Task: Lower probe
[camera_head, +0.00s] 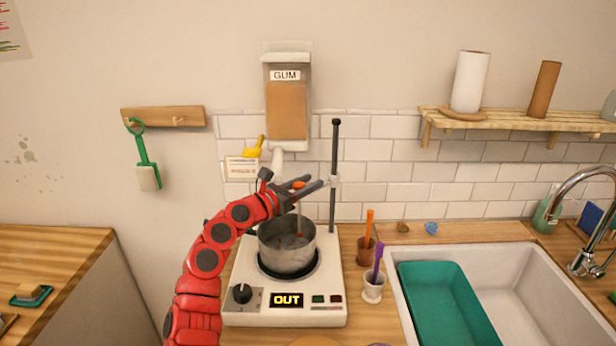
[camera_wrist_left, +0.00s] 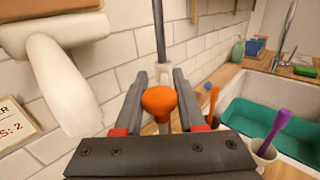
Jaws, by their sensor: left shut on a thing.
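The probe (camera_head: 298,207) is a thin rod with an orange knob (camera_wrist_left: 158,101) on top. It hangs upright over the metal pot (camera_head: 287,258), its lower end showing against the pot's opening. I cannot tell whether the tip touches the contents. My left gripper (camera_head: 306,187) is shut on the probe just under the knob; its fingers flank the knob in the left wrist view. The dark stand rod (camera_head: 335,150), with a pale clamp (camera_head: 333,181), rises behind the pot. The hot plate (camera_head: 247,312) under the pot displays "OUT". My right gripper is not in view.
A gum dispenser (camera_head: 287,105) hangs on the wall above the pot, its white spout close to my left gripper. Right of the hot plate stand a brown cup (camera_head: 366,252) and a white cup (camera_head: 373,288) with tools. The sink (camera_head: 520,290) lies farther right.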

